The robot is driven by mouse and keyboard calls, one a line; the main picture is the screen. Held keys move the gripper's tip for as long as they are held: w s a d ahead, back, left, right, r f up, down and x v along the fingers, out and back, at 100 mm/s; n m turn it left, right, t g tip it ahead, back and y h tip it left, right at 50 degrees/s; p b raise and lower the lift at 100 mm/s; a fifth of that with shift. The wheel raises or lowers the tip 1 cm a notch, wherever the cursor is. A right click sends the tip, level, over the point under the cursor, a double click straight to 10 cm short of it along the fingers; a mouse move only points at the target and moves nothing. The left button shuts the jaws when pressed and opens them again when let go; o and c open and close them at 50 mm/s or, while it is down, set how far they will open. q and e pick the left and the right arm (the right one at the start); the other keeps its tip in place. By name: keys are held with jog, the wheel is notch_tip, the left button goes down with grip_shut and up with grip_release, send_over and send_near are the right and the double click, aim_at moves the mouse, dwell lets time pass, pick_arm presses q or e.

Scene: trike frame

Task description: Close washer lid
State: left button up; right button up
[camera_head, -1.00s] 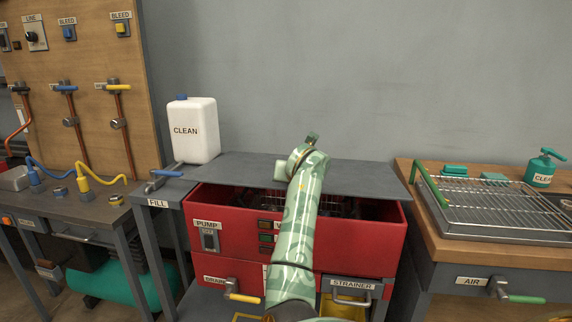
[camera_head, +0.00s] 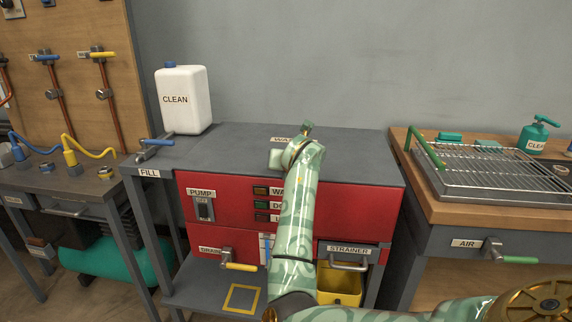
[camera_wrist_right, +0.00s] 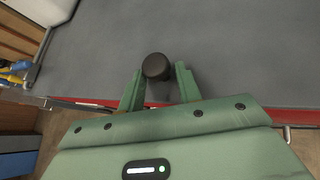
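The washer is a red box (camera_head: 230,199) with a grey lid (camera_head: 355,165). The lid lies flat across the top and its front edge meets the red front. No opening shows. My right gripper (camera_head: 292,145) is over the lid, its arm coming in from the lower right. In the right wrist view my gripper (camera_wrist_right: 158,88) has its fingers spread apart. A black round knob (camera_wrist_right: 156,66) stands on the lid between and just beyond the fingertips. I cannot tell whether they touch it. My left gripper is not in view.
A white CLEAN jug (camera_head: 184,103) stands left of the lid, behind the blue FILL valve (camera_head: 156,144). A wire rack (camera_head: 485,168) sits on the right bench. The DRAIN handle (camera_head: 238,266) and STRAINER handle (camera_head: 349,266) stick out at the washer's lower front.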

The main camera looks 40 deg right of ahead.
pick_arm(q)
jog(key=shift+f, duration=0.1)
pick_arm(e)
jog(key=shift+o, duration=0.3)
jog(key=shift+a+f, duration=0.15)
jog(key=shift+f, duration=0.45)
jog(key=shift+a+f, duration=0.15)
jog(key=shift+f, duration=0.45)
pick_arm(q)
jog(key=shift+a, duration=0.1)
pick_arm(e)
jog(key=shift+s+g, duration=0.1)
jog(key=shift+g, duration=0.2)
jog(key=shift+s+a+r, duration=0.1)
jog(key=shift+s+r, duration=0.05)
jog(key=shift+r, duration=0.1)
pick_arm(q)
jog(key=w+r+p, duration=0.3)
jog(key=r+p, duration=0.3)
jog(key=p, duration=0.1)
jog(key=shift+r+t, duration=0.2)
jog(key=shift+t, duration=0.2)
pick_arm(e)
jog(key=r+v, duration=0.1)
jog(key=v, duration=1.5)
jog(key=shift+r, duration=0.25)
jog(key=shift+d, duration=0.25)
